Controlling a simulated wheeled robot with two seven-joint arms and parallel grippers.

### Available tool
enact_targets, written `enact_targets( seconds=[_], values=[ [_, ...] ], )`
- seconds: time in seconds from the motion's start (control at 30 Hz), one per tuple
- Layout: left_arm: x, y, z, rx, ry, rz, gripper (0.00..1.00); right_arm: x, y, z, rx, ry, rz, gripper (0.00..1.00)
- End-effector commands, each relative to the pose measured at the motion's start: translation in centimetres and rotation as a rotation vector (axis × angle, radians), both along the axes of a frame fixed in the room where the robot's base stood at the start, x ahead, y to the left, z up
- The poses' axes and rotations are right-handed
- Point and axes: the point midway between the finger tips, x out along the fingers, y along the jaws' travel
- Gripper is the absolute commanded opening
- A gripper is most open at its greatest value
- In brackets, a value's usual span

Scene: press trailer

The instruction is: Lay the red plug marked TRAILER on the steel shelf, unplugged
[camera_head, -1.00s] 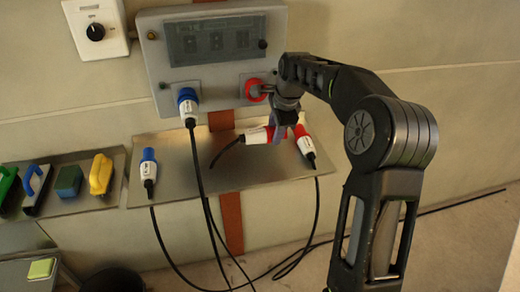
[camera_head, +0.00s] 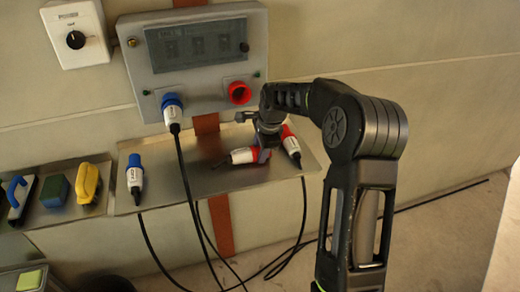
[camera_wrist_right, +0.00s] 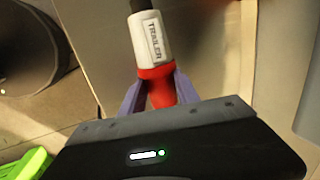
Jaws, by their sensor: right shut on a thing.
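The plug marked TRAILER shows in the wrist view, with a white labelled body (camera_wrist_right: 152,38) and a red end (camera_wrist_right: 158,86). My right gripper (camera_wrist_right: 148,95) is shut on the red end, one finger on each side. In the head view, the right gripper (camera_head: 264,153) holds this plug (camera_head: 243,156) lying roughly sideways, low at the steel shelf (camera_head: 215,183). I cannot tell whether the plug touches the shelf. The red socket (camera_head: 239,92) on the grey panel is empty. My left gripper is not in view.
A second red and white plug (camera_head: 291,147) lies on the shelf, close right of the gripper. A blue plug (camera_head: 135,180) lies at the left end. Another blue plug (camera_head: 172,112) sits in the panel, its cable crossing the shelf. The shelf's front middle has bare room.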

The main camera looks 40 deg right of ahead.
Motion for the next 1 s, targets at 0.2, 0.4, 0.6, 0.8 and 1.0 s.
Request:
enact_targets(
  seconds=[0.2,0.4,0.6,0.8,1.0],
  values=[
    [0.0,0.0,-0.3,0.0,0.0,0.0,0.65,0.0,0.0,-0.3,0.0,-0.001,0.0,0.0],
    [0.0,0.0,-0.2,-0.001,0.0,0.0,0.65,0.0,0.0,-0.2,0.0,0.0,0.0,0.52],
    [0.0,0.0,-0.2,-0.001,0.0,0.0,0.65,0.0,0.0,-0.3,0.0,0.001,0.0,0.59],
    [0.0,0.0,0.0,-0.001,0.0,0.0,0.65,0.0,0.0,0.0,0.001,0.002,0.0,0.59],
    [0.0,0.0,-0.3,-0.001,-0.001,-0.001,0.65,-0.5,0.0,1.7,-0.002,-0.003,-0.001,0.59]
  ],
)
